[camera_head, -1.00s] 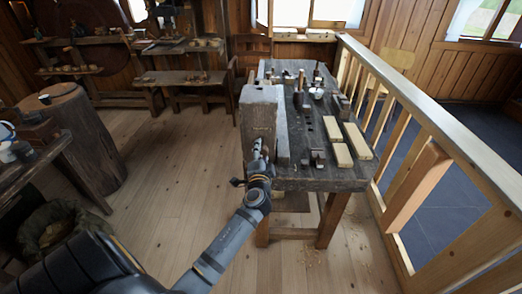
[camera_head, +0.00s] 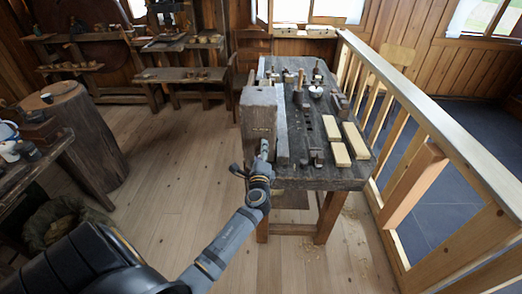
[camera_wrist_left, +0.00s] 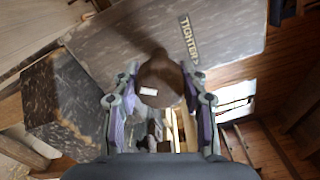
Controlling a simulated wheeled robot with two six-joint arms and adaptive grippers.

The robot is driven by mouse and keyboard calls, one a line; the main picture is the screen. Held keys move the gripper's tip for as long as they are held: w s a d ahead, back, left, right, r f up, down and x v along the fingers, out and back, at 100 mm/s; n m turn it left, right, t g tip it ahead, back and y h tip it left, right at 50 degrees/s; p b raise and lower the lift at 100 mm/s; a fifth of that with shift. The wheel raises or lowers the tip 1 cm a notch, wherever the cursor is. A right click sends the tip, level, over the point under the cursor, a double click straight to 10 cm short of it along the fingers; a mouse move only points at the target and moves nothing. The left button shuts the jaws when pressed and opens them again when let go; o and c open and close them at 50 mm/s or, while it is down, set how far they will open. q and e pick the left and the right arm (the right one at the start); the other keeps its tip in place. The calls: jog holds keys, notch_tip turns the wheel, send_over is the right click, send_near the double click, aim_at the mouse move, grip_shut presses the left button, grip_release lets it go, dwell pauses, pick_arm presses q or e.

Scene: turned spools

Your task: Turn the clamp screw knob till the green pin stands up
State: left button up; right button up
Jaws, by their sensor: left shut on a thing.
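A brown round clamp screw knob (camera_wrist_left: 160,80) with a small white mark shows in the left wrist view, between the two fingers of my left gripper (camera_wrist_left: 158,84). The gripper is shut on the knob from both sides. Behind it is a grey-brown wooden vise jaw (camera_wrist_left: 120,37) carrying a "TIGHTER" label (camera_wrist_left: 188,40). In the head view the jaw (camera_head: 258,117) stands at the bench's front left corner, and my left gripper (camera_head: 264,150) reaches its near face, hiding the knob. I cannot make out the green pin in either view.
The dark workbench (camera_head: 345,178) holds several pale wood blocks (camera_head: 356,140) and tools. A wooden railing (camera_head: 440,135) runs along its right. A log stump (camera_head: 85,130) and a side table stand at the left. The floor (camera_head: 180,180) between them is clear.

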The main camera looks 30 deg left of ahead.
pick_arm(q)
jog(key=shift+s+f+m, duration=0.1)
jog(key=shift+f+m, duration=0.2)
jog(key=shift+f, duration=0.15)
jog(key=o, duration=1.2)
jog(key=shift+s+d+r, duration=0.1)
jog(key=shift+r, duration=0.15)
jog(key=shift+c, duration=0.2)
jog(key=shift+r, duration=0.1)
jog(key=v, duration=1.2)
